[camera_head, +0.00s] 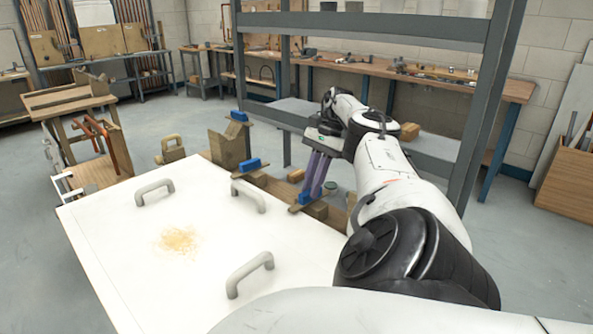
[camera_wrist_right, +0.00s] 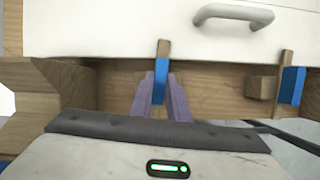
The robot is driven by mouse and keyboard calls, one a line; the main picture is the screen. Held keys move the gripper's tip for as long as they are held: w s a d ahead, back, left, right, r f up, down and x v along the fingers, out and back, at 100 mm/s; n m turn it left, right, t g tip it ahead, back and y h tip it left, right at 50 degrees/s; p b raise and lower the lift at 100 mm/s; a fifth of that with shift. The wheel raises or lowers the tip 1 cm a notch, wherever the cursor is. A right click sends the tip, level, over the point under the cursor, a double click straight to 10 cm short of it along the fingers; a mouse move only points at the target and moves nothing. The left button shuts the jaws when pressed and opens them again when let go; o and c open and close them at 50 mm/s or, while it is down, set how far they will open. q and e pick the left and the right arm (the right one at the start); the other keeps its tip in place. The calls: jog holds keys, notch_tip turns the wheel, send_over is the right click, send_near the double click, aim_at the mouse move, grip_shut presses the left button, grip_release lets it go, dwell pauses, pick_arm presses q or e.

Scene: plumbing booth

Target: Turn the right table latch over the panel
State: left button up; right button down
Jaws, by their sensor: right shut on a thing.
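The white panel (camera_head: 120,230) lies on the table with grey handles on it; its edge and one handle show in the right wrist view (camera_wrist_right: 120,30). My right gripper (camera_head: 308,194) has its purple fingers closed around the blue block of the right table latch (camera_wrist_right: 160,80). The wooden bar of this latch points toward the panel, and its tip overlaps the panel's edge in the right wrist view. A second blue-topped latch (camera_head: 250,165) stands farther along the same edge; it also shows in the right wrist view (camera_wrist_right: 291,85). My left gripper is out of view.
A third blue-topped piece (camera_head: 238,116) sits on a wooden block at the far corner. A grey metal frame (camera_head: 480,110) stands behind my right arm. A loose wooden handled block (camera_head: 172,150) is beyond the panel's far edge.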

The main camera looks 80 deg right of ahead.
dwell(0.3)
jog(key=c, duration=1.7)
grip_release()
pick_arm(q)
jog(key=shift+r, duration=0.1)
